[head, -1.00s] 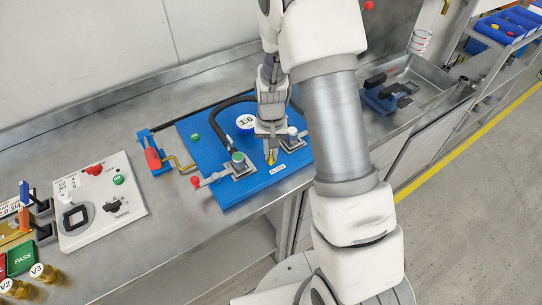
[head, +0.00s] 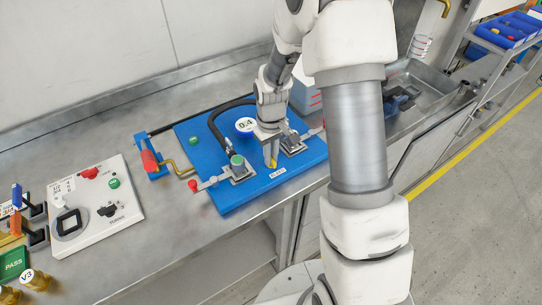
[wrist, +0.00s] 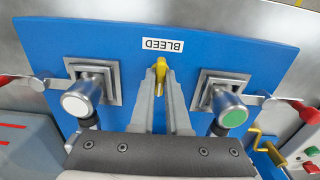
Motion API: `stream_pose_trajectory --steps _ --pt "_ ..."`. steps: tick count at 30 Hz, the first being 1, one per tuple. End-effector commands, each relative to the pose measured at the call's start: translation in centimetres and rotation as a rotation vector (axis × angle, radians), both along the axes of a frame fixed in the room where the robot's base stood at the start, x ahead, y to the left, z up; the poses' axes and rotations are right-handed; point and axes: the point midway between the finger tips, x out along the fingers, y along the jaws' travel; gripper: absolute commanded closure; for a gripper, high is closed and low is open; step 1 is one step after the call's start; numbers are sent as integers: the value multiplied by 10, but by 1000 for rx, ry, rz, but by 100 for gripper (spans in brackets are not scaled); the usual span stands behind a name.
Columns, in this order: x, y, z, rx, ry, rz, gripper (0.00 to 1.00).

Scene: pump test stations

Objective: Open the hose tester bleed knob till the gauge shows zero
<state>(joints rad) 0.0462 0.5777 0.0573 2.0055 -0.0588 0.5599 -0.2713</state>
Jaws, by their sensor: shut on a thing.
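The yellow bleed knob (wrist: 161,67) sits beside the BLEED label (wrist: 163,44) on the blue hose tester plate (wrist: 215,45). In the wrist view both fingers of my gripper (wrist: 162,82) are shut on the knob, one on each side. The head view shows my gripper (head: 270,150) pointing down at the knob (head: 273,164), which is mostly covered by the fingers. The round white gauge (head: 245,125) stands behind my gripper and appears to read 0.4. A black hose (head: 222,112) curves past the gauge.
Two metal clamps with red-tipped levers flank the knob: the left one (head: 238,170) has a green-topped fitting. A hand pump with a yellow crank (head: 180,168) stands left of the plate. A white switch panel (head: 95,205) lies farther left. A metal sink tray (head: 430,85) is at right.

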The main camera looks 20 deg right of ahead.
Motion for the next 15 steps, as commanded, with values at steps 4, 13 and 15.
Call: stream_pose_trajectory --steps 4,13,15 --pt "0 0 1 -1 -1 9 100" --pt "0 0 1 -1 -1 9 83" --pt "0 0 1 -1 -1 9 70"
